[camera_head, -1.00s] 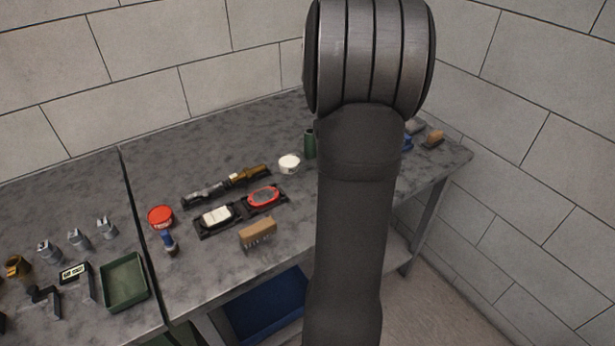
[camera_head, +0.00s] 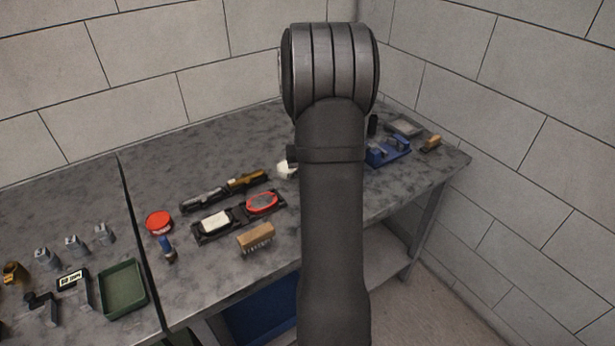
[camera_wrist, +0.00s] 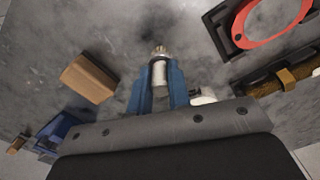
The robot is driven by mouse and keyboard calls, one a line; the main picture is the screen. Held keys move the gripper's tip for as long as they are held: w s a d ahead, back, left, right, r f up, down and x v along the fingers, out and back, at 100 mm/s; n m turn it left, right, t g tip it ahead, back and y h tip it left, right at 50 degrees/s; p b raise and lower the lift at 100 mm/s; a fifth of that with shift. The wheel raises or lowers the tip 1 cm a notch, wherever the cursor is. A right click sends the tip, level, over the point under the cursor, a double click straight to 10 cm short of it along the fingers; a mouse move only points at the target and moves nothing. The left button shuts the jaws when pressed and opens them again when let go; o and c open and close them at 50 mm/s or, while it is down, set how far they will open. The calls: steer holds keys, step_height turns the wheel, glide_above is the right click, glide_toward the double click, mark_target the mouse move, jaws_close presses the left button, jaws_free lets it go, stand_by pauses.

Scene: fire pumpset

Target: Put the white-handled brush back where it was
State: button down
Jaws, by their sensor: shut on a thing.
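The white-handled brush (camera_wrist: 158,73) is between the two blue fingers of my gripper (camera_wrist: 160,82) in the wrist view. My gripper is shut on its white handle, and the brush's greyish-brown end points away from the wrist. The grey bench top shows beyond it; I cannot tell how high above the bench it is. In the head view my own arm hides the gripper and the brush. A white tub (camera_head: 284,170) stands on the bench, partly hidden by my arm; a white thing (camera_wrist: 203,97) beside the fingers may be the same tub.
A wooden block brush (camera_head: 256,238) stands near the front edge. Behind it, a black tray (camera_head: 231,229) holds a white block and a red oval piece. A dark-and-brass nozzle (camera_head: 225,188), red tin (camera_head: 159,222) and blue tool (camera_head: 388,150) stand around. Bare bench lies between them.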

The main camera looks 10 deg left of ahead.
steer(key=shift+f, duration=0.15)
steer(key=c, duration=1.3)
jaws_free()
steer(key=shift+c, duration=0.2)
step_height(320, 180, up, 12)
steer(key=shift+r, duration=0.2)
